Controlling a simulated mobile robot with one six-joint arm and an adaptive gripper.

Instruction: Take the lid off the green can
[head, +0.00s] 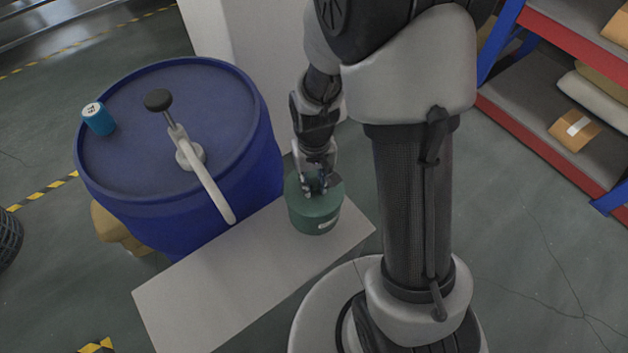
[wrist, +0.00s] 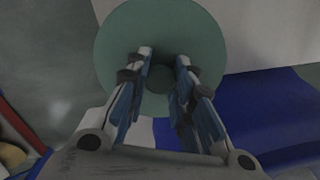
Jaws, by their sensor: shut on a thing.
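The green can (head: 316,216) stands upright on a pale board beside the blue drum, with a small light label on its side. Its round green lid (wrist: 125,32) fills the upper middle of the wrist view, with a darker round knob (wrist: 160,79) at its centre. My gripper (head: 318,188) reaches down onto the top of the can. In the wrist view my gripper (wrist: 164,55) has its two fingers on either side of the knob, shut on it. The lid appears seated on the can; any gap under it cannot be made out.
The pale board (head: 200,300) is clear at front left. Shelving (head: 560,150) with boxes is at the right.

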